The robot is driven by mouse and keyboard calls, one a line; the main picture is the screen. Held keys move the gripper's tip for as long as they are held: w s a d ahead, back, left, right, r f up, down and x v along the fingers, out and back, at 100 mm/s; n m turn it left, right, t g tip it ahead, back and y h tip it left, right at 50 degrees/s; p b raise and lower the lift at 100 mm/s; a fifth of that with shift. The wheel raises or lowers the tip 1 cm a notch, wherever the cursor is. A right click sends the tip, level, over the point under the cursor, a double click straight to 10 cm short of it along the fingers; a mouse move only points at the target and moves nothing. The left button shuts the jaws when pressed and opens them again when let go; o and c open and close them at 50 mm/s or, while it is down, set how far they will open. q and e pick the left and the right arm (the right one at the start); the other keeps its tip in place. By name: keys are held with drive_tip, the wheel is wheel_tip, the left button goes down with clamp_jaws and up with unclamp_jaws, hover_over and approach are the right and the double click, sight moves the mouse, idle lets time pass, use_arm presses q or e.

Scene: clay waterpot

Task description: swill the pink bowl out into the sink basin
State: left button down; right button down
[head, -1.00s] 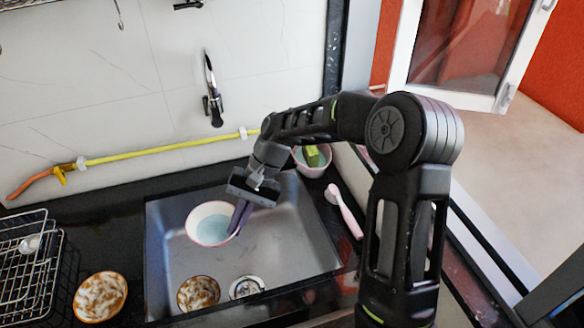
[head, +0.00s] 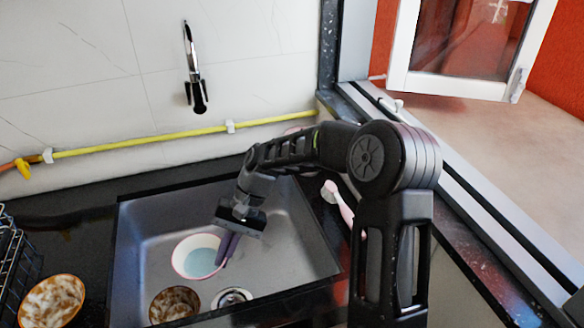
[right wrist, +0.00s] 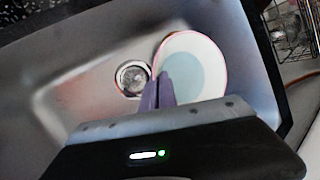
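The pink bowl (head: 197,257) has a pinkish rim, a white inner wall and pale blue liquid inside. It is within the sink basin (head: 285,235), above or on its floor; I cannot tell which. My right gripper (head: 228,248) reaches down with its purple fingers close together on the bowl's right rim. In the right wrist view, the bowl (right wrist: 200,60) looks tilted and the fingers (right wrist: 157,92) pinch its near edge, beside the round drain (right wrist: 132,78). My left gripper is not in view.
A brown-and-white patterned bowl (head: 174,304) is in the basin, left of the drain (head: 232,297). A similar bowl (head: 51,300) stands on the left counter by a wire rack (head: 12,262). A pink-handled brush (head: 340,205) lies on the right counter. A faucet (head: 195,75) is on the wall.

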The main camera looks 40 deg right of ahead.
drive_tip(key=shift+r, duration=0.1)
drive_tip(key=shift+w+r, duration=0.1)
drive_tip(key=w+d+r+p, duration=0.1)
drive_tip(key=d+r+p, duration=0.3)
drive_tip(key=d, duration=0.4)
drive_tip(key=w+d+r+m+t+p, duration=0.1)
drive_tip(key=d+r+p, duration=0.3)
drive_tip(key=d, duration=0.4)
drive_tip(key=w+d+r+m+t+p, duration=0.1)
drive_tip(key=w+d+r+p, duration=0.2)
drive_tip(key=d, duration=0.4)
drive_tip(key=r+p, duration=0.1)
drive_tip(key=p, duration=0.1)
drive_tip(key=shift+d+r+h+p, duration=0.2)
drive_tip(key=shift+d+h+p, duration=0.1)
drive_tip(key=shift+d+h, duration=0.1)
drive_tip(key=shift+f+t, duration=0.1)
drive_tip(key=shift+t, duration=0.2)
drive_tip(key=shift+t+h, duration=0.7)
drive_tip(key=shift+h, duration=0.2)
wheel_tip(320, 180, down, 5)
drive_tip(key=b, duration=1)
drive_tip(key=shift+a, duration=0.1)
